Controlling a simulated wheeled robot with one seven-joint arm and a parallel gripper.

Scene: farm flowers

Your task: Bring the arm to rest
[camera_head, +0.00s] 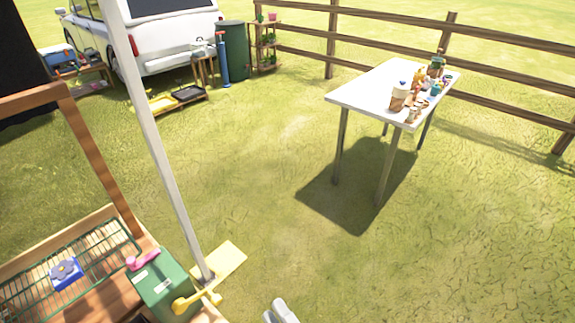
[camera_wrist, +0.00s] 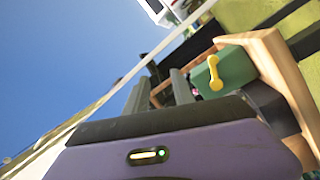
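My gripper (camera_wrist: 158,92) shows in the wrist view as two grey fingers standing apart beyond a purple and black housing. Only background is visible between them, so it looks open and empty. In the head view just the grey tips of my gripper (camera_head: 281,312) show at the bottom edge, over grass, to the right of the wooden stand. No held object is visible. The rest of the arm is out of the head view.
A green box with a yellow handle (camera_head: 165,285) sits on the wooden stand at lower left; the box also shows in the wrist view (camera_wrist: 232,70). A pale post (camera_head: 160,150) rises beside it. A white table (camera_head: 365,92) with several items stands farther off. Open grass lies between.

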